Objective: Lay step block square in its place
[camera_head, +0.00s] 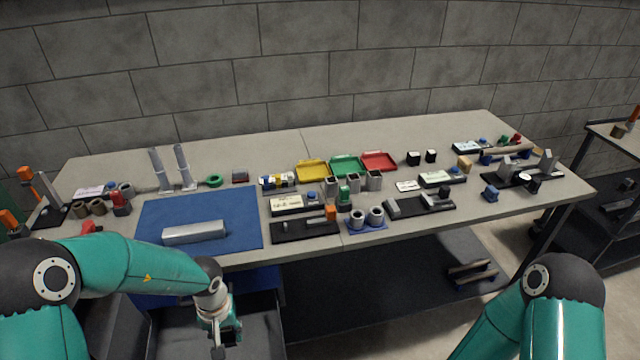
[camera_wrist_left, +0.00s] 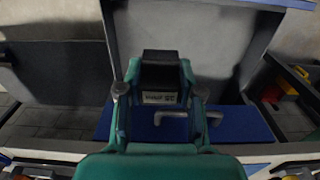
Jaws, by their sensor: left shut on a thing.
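My left gripper (camera_head: 222,338) hangs low in front of the bench, over the open dark drawer area. In the left wrist view a dark block-like piece (camera_wrist_left: 160,68) sits between its teal fingers. The gripper is shut; I cannot tell whether this piece is the step block, and its far side is hidden. A silvery long block (camera_head: 194,232) lies on the blue mat (camera_head: 235,208), slightly turned against the mat's edges. I cannot pick out the step block's place with certainty. My right arm shows at the lower right; its gripper is outside the view.
The bench's middle and right hold several small parts, with yellow (camera_head: 312,172), green (camera_head: 346,167) and red (camera_head: 379,162) trays at the back. Black plates (camera_head: 300,231) lie along the front. A grey bent handle (camera_wrist_left: 172,117) shows below the gripper. The mat's upper part is clear.

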